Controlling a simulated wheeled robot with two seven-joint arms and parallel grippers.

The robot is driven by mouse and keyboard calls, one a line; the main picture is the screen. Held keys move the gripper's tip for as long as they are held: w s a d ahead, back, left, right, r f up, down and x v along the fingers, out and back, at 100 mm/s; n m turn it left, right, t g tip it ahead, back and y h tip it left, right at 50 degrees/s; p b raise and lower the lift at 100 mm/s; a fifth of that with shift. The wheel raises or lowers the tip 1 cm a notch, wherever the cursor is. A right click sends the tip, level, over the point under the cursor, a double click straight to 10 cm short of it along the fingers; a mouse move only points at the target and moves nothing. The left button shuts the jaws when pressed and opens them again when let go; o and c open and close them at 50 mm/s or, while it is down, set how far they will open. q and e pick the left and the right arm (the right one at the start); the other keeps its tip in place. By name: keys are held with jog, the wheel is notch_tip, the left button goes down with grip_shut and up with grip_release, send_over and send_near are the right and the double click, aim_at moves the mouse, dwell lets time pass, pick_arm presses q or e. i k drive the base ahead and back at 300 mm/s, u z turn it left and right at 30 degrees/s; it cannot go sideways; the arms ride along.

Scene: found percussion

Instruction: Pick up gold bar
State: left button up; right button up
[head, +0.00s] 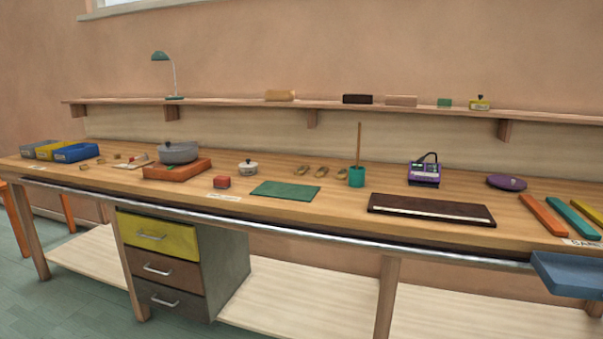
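A gold-yellow bar (589,213) lies on the wooden workbench (330,209) at the far right, cut off by the picture's right edge. To its left, a teal bar (572,219) and an orange bar (544,216) lie roughly side by side with it, with gaps between them. A white label (582,243) with partly visible lettering is in front of the bars. Neither of my grippers is in view.
A blue tray (568,273) juts out at the bench's front right. A dark board (430,209) and a purple round object (506,182) lie left of the bars. A metal rail (300,232) runs along the front edge. A shelf (400,108) hangs behind.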

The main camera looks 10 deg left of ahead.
aim_at(300, 171)
jog(key=u, duration=0.3)
jog(key=i, duration=1.2)
jog(key=u, duration=0.05)
